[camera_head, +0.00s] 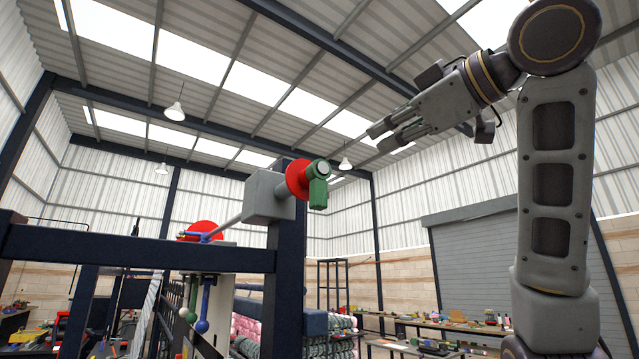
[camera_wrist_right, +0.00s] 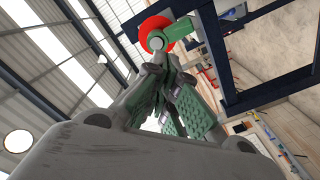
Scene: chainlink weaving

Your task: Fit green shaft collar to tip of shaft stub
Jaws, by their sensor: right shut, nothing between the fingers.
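The green shaft collar (camera_head: 318,194) sits at the tip of the shaft stub (camera_head: 284,190), in front of a red disc (camera_head: 298,179), with its green block hanging down. Its ring appears to be around the stub's end; how far on it sits I cannot tell. In the right wrist view the collar (camera_wrist_right: 183,34) shows just beyond my fingertips, beside the red disc (camera_wrist_right: 155,34). My right gripper (camera_head: 378,138) is shut and empty, up and to the right of the collar and apart from it. Its green-padded fingers (camera_wrist_right: 172,68) show in the wrist view. My left gripper is not in view.
A grey housing (camera_head: 262,198) carries the stub on a dark blue post (camera_head: 288,285) and beam (camera_head: 150,250). Another red disc (camera_head: 203,230) and blue and green ball-ended levers (camera_head: 201,325) are at left. Workbenches (camera_head: 440,322) stand behind. Air right of the collar is free.

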